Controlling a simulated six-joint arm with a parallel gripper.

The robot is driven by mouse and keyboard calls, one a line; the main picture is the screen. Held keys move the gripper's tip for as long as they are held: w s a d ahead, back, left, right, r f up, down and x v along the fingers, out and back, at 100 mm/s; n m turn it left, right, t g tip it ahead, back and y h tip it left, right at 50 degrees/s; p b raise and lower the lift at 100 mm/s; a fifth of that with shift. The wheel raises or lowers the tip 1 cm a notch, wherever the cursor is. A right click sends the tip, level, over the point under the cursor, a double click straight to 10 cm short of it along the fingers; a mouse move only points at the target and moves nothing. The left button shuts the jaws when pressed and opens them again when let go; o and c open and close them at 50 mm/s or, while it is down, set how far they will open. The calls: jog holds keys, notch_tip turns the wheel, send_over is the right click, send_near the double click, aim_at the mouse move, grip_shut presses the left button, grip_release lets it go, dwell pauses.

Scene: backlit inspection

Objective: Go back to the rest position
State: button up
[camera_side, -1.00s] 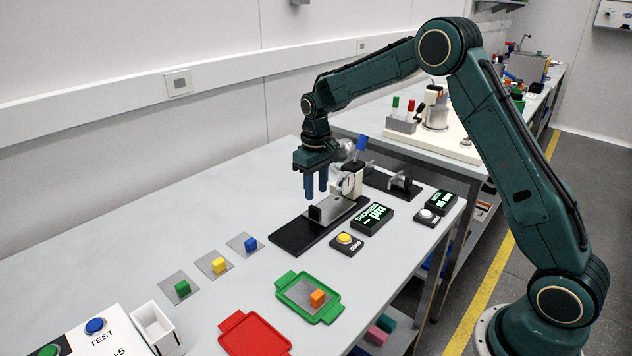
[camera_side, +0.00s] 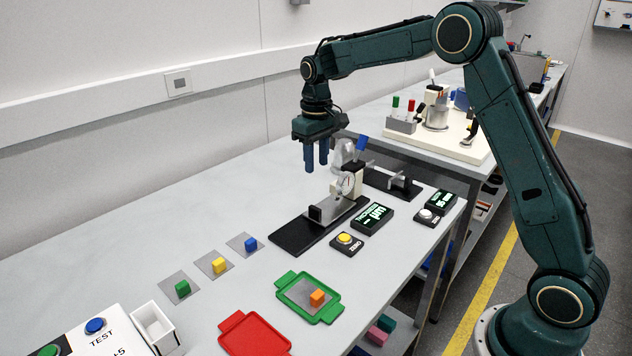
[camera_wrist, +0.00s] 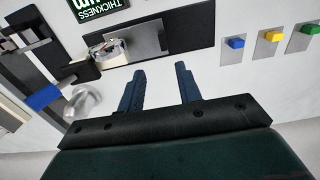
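My gripper (camera_side: 316,156) hangs pointing down above the table, over the back side of the thickness gauge (camera_side: 347,183). Its two blue fingers stand apart with nothing between them; the gap also shows in the wrist view (camera_wrist: 160,88). The gauge has a round dial, a blue-tipped lever (camera_side: 361,145) and a black base plate (camera_side: 297,236). An orange block (camera_side: 317,298) lies on a grey plate in the green tray (camera_side: 330,313).
Green (camera_side: 182,288), yellow (camera_side: 218,265) and blue (camera_side: 250,244) blocks sit on grey squares. A red tray (camera_side: 254,335), a white open box (camera_side: 153,326), a yellow button (camera_side: 344,239) and a lit display (camera_side: 372,218) stand on the table. The table's back left is clear.

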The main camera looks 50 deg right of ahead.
jog(key=s+a+r+t, duration=0.3)
jog(key=s+a+r, duration=0.1)
jog(key=s+r, duration=0.95)
jog(key=s+a+f+t, duration=0.1)
jog(key=s+f, duration=0.1)
jog(key=s, duration=0.8)
jog(key=s+a+f+t, duration=0.1)
jog(key=s+a+f, duration=0.1)
jog(key=s, duration=0.8)
jog(key=shift+s+f+t, duration=0.25)
jog(key=shift+s+t, duration=0.05)
jog(key=shift+s, duration=0.05)
